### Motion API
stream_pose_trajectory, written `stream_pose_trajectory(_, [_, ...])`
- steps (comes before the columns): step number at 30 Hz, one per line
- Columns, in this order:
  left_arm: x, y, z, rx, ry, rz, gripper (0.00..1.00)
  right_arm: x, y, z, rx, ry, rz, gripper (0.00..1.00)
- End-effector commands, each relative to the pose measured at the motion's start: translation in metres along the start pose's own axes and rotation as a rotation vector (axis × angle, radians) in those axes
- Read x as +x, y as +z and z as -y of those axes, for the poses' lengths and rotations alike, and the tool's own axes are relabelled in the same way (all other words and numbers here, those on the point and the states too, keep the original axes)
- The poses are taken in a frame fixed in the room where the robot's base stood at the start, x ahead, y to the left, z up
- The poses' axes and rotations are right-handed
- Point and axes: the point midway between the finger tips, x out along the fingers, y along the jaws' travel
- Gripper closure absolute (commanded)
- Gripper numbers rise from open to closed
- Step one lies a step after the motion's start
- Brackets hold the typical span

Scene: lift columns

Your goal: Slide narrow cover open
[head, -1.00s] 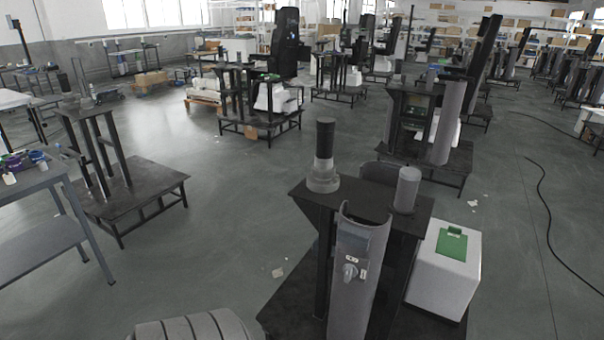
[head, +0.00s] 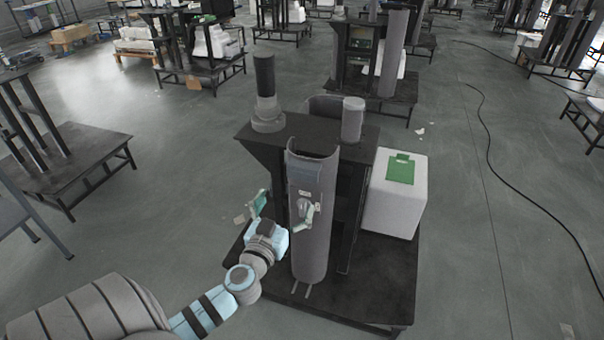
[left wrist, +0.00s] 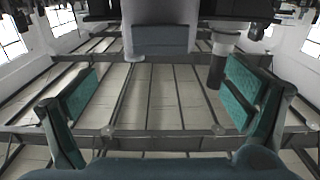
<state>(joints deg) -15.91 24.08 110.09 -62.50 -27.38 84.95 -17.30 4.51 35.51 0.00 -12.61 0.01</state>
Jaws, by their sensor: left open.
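The narrow cover (head: 312,245) is a tall grey curved panel standing upright on the front of the lift column in the head view. Contact cannot be told. In the left wrist view, which looks upside down, the open gripper (left wrist: 160,98) has nothing between its pads. My right gripper is out of view.
The column has a dark top plate (head: 365,140) carrying a black cylinder (head: 265,76) and a grey cylinder (head: 353,120). A white box with a green top (head: 395,195) stands on the right of its dark base (head: 375,290). Open floor lies left; a cable (head: 490,140) lies right.

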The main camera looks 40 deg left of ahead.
Motion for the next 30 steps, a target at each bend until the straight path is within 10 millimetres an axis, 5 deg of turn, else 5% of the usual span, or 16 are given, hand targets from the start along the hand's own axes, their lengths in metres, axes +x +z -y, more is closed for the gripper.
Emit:
stream_pose_trajectory(12, [0.109, 0.001, 0.000, -0.001, -0.002, 0.002, 0.05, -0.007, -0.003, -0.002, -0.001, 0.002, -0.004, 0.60])
stream_pose_trajectory(24, [0.125, 0.001, 0.000, 0.000, 0.000, 0.004, 0.05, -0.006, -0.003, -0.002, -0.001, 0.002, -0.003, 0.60])
stream_pose_trajectory(30, [0.124, 0.001, 0.000, 0.000, 0.000, 0.004, 0.35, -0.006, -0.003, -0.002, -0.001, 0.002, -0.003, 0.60])
